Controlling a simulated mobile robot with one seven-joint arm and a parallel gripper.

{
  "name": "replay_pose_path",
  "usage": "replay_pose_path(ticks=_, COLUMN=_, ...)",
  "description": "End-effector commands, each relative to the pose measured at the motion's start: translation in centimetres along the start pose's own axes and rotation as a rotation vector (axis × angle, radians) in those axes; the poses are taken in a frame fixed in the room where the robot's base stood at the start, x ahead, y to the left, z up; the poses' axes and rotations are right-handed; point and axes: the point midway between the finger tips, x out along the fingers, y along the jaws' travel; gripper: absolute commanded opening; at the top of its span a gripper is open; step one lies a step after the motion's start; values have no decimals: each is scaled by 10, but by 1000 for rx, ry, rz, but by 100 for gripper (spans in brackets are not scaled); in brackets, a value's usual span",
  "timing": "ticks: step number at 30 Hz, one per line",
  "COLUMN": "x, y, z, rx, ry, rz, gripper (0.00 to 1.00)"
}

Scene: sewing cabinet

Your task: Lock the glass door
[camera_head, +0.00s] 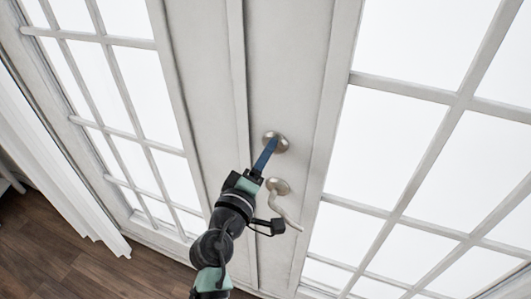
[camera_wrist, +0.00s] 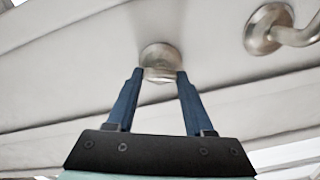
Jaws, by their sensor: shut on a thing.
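The glass door (camera_head: 400,150) has white frames and panes. On its middle stile sits a round metal lock (camera_head: 279,142), above a curved lever handle (camera_head: 284,203). My gripper (camera_head: 268,148) reaches up to the lock in the head view, its blue fingers at the lock. In the wrist view my gripper (camera_wrist: 160,74) has its two blue fingertips on either side of the lock's protruding knob (camera_wrist: 160,74), shut on it. The round base plate of the lock (camera_wrist: 160,54) shows behind the tips. The lever handle (camera_wrist: 270,30) is at the upper right, apart from the fingers.
A white curtain (camera_head: 50,160) hangs at the left. The wooden floor (camera_head: 60,255) at lower left looks clear. The lever handle sticks out close beside my wrist.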

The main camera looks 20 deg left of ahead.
Motion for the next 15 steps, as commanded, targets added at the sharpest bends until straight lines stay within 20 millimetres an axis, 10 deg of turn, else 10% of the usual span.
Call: replay_pose_path(ticks=15, x=0, y=-2, z=0, rx=-326, ry=1, rz=-1, gripper=0)
